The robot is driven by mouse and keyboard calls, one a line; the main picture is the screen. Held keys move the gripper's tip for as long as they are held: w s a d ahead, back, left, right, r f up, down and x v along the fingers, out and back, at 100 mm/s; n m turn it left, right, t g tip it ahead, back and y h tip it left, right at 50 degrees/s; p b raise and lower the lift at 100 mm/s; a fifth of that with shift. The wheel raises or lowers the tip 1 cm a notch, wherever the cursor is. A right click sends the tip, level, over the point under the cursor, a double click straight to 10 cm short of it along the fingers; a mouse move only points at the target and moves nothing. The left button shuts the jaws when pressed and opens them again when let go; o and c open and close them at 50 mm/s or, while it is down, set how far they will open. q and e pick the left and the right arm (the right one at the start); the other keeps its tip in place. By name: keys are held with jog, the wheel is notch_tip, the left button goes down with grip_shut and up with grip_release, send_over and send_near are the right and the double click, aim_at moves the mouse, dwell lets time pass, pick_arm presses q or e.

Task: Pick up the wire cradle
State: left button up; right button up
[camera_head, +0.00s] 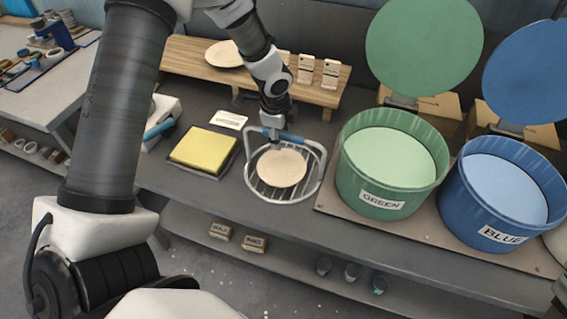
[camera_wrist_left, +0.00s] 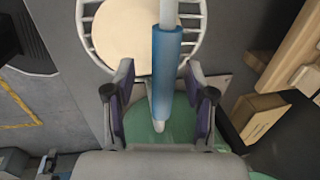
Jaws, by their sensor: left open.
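The wire cradle (camera_head: 283,200) is a round, light grey wire basket on the dark bench, with a blue-sleeved handle (camera_head: 291,138) arching over its far side. A pale round plate (camera_head: 282,168) lies in it. My left gripper (camera_head: 273,143) is over the handle. In the left wrist view, my left gripper (camera_wrist_left: 160,100) is open, with one finger on each side of the blue handle sleeve (camera_wrist_left: 164,70). Gaps show between the sleeve and the fingers. The plate (camera_wrist_left: 128,35) lies beyond. My right gripper is not in view.
A green tub (camera_head: 385,195) stands close to the right of the cradle, with a blue tub (camera_head: 490,222) beyond it. A yellow pad (camera_head: 204,148) lies to the left. A wooden rack (camera_head: 190,57) stands behind. The bench front edge is near.

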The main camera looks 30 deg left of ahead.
pick_arm(q)
jog(key=shift+w+f, duration=0.65)
jog(key=shift+f, duration=0.2)
jog(key=shift+s+r, duration=0.35)
jog(key=shift+s, duration=0.2)
jog(key=shift+w+f, duration=0.35)
jog(key=shift+f, duration=0.1)
jog(key=shift+s+r, duration=0.15)
jog(key=shift+c, duration=0.7)
grip_shut()
